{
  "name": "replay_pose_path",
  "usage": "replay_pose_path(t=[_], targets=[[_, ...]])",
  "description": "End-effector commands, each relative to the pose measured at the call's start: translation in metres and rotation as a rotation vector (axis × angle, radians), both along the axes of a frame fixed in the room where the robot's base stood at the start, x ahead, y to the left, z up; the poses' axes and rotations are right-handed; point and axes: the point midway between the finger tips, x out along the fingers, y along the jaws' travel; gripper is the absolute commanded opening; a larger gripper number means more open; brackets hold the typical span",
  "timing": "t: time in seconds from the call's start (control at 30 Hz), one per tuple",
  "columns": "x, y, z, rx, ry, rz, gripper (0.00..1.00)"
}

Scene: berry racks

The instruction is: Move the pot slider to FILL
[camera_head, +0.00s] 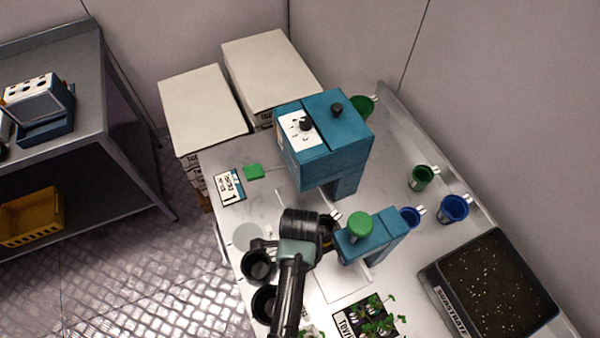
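A tall blue machine (345,150) with a white dial panel (300,135) stands on the bench. A lower blue unit (375,238) with a green round button (360,225) sits in front of it. My arm reaches up from the bottom, and my gripper (328,228) is at its end, between the tall machine and the lower unit's left end. The wrist hides most of the gripper, so its fingers and any hold cannot be made out. I cannot clearly pick out the pot slider or a FILL mark; my arm covers part of that area.
Dark round pots (258,267) stand left of my arm. Seedlings (375,318) are at the front, and a black substrate tray (437,292) is at the right. Green (421,177) and blue cups (454,207) line the back edge. A green block (253,171) lies at the left.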

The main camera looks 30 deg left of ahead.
Motion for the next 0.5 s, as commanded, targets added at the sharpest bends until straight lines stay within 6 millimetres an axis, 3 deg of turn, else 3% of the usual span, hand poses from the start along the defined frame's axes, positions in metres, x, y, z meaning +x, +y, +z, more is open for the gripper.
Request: replay_pose_path(t=[0.33, 0.37, 0.5], targets=[[0.0001, 0.0, -0.0044, 0.0, 0.0, 0.0, 0.47], [0.0001, 0.0, -0.0044, 0.0, 0.0, 0.0, 0.45], [0.0002, 0.0, -0.0043, 0.0, 0.0, 0.0, 0.2]])
